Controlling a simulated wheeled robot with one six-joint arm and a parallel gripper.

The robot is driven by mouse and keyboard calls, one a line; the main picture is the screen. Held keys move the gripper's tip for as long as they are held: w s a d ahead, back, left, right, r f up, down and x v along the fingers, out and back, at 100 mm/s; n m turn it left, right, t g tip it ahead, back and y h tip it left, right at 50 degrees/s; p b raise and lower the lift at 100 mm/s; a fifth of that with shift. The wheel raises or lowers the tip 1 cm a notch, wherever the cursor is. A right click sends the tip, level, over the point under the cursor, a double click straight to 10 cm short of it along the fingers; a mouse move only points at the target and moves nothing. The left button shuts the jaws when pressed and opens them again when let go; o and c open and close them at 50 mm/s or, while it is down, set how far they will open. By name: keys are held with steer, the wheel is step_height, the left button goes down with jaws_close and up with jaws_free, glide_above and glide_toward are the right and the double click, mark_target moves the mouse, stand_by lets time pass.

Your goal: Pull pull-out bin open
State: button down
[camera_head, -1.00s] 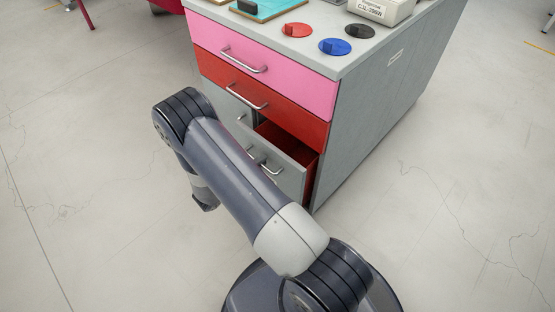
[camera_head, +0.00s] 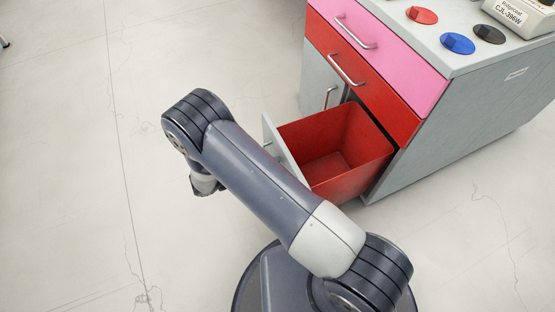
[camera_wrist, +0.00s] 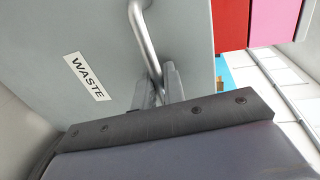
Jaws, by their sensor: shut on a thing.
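The pull-out bin (camera_head: 352,138) is well out of the grey cabinet (camera_head: 470,120). Its red inside shows and looks empty. Its grey front panel (camera_head: 286,150) is partly hidden behind my arm. In the wrist view the panel (camera_wrist: 95,45) fills the left and carries a WASTE label (camera_wrist: 87,77). A metal bar handle (camera_wrist: 143,35) is fixed to it. My gripper (camera_wrist: 159,88) is shut on this handle, its fingers on the bar's lower end.
A pink drawer (camera_head: 385,50) and a red drawer (camera_head: 362,82) above the bin are shut. A grey door (camera_head: 322,80) with a handle stands beside it. Red, blue and black knobs lie on the cabinet top (camera_head: 445,60). The floor (camera_head: 80,150) at the left is clear.

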stand_by(0.3)
steer(key=c, duration=1.9)
jaws_free()
steer(key=shift+a, duration=0.1)
steer(key=p+v, duration=0.1)
steer(key=v, duration=0.9)
steer(key=shift+s+a, duration=0.15)
steer(key=shift+a, duration=0.2)
steer(key=shift+b+x, duration=0.5)
steer(key=shift+x, duration=5.05)
steer(key=shift+r, duration=0.2)
